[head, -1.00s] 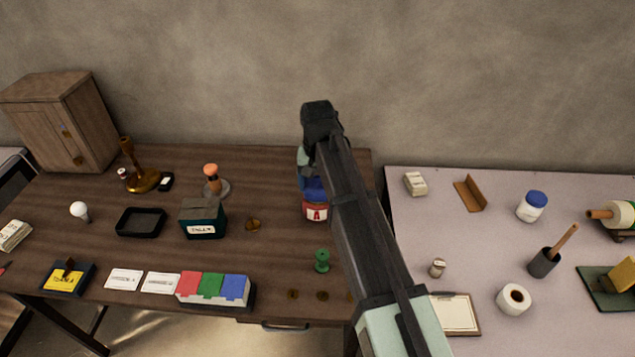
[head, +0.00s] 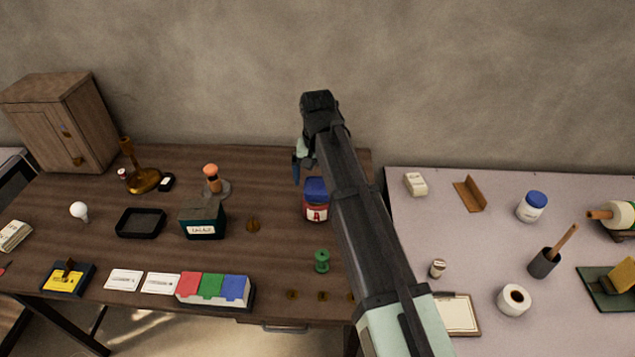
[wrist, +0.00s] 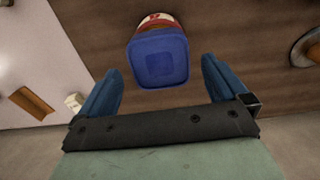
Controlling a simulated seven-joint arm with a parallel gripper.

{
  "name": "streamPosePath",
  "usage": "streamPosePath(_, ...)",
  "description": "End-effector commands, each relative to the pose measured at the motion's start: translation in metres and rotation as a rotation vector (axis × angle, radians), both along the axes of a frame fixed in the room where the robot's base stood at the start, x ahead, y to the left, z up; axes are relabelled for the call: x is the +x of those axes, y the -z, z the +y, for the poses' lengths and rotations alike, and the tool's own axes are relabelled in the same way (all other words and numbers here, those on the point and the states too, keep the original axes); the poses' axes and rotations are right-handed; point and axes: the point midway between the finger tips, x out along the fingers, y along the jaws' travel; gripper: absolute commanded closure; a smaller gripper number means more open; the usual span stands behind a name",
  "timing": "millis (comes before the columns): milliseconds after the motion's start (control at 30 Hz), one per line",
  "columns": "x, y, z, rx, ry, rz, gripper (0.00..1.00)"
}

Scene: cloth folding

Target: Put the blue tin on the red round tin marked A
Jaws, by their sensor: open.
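The blue tin (head: 316,188) sits on top of the red round tin marked A (head: 317,213) on the wooden table, partly beside my arm in the head view. In the wrist view the blue tin (wrist: 160,58) shows from above, with a bit of the red tin (wrist: 157,20) beyond it. My gripper (wrist: 162,85) is open, its blue fingers spread to either side of the near end of the blue tin, with gaps and no visible contact. In the head view one blue finger of my gripper (head: 297,169) shows above and left of the tins.
A green spool (head: 322,260) stands in front of the tins. The wooden table (head: 275,185) is clear just left of the tins. A lighter table (head: 425,225) adjoins on the right.

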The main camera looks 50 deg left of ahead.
Motion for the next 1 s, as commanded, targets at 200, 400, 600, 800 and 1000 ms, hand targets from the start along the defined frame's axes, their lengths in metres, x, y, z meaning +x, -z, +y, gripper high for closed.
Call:
streamPosePath(200,0.001,-0.042,0.001,0.002,0.0,-0.001,0.0)
streamPosePath(400,0.0,-0.073,0.001,0.001,0.0,0.0,0.0)
streamPosePath(600,0.0,-0.09,0.001,0.0,0.0,0.0,0.0)
streamPosePath(800,0.0,-0.095,0.0,0.0,0.0,0.0,0.0)
streamPosePath(1000,0.0,-0.095,0.0,0.0,0.0,0.0,0.0)
